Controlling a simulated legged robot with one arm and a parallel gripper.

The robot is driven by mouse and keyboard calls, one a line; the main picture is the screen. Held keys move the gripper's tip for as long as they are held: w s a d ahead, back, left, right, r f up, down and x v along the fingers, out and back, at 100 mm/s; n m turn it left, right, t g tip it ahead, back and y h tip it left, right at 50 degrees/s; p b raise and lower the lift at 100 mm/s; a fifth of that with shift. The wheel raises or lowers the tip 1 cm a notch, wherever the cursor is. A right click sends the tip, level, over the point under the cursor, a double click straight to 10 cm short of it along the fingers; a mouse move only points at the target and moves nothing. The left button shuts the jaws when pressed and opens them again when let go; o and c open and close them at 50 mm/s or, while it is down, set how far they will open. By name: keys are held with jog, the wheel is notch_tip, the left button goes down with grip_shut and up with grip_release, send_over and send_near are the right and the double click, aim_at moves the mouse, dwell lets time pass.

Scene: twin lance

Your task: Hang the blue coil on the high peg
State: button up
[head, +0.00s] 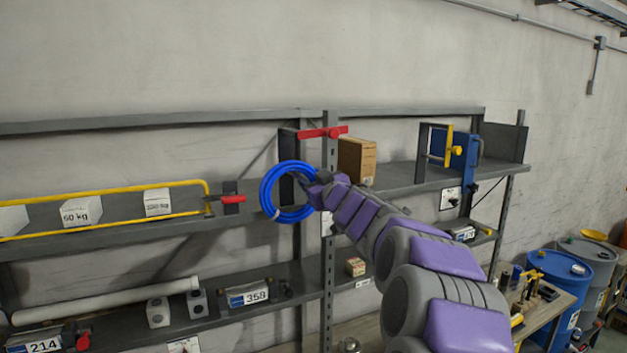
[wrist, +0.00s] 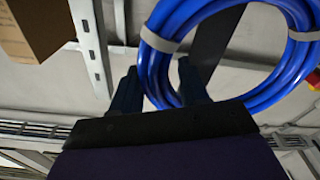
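The blue coil (head: 267,193) hangs upright in the air in front of the shelf, at the end of my arm. My gripper (head: 308,186) is at the coil's right side. In the wrist view, the coil (wrist: 152,72) runs between the two fingers of my gripper (wrist: 158,92), which look closed on its strands. A high red peg (head: 322,132) sticks out near the top of the rack's upright, above and right of the coil and apart from it. A lower red peg (head: 232,199) sits left of the coil.
A cardboard box (head: 357,160) stands on the upper shelf just right of the upright (head: 328,270). A yellow rail (head: 110,190) runs along the left shelf. A blue and yellow fixture (head: 455,150) stands further right. The wall above the rack is clear.

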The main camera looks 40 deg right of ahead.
jog(key=shift+o, duration=1.4)
jog(key=shift+s+d, duration=0.1)
jog(key=shift+d, duration=0.45)
jog(key=b+v, duration=0.1)
jog(key=v, duration=1.6)
jog(key=shift+s, duration=0.2)
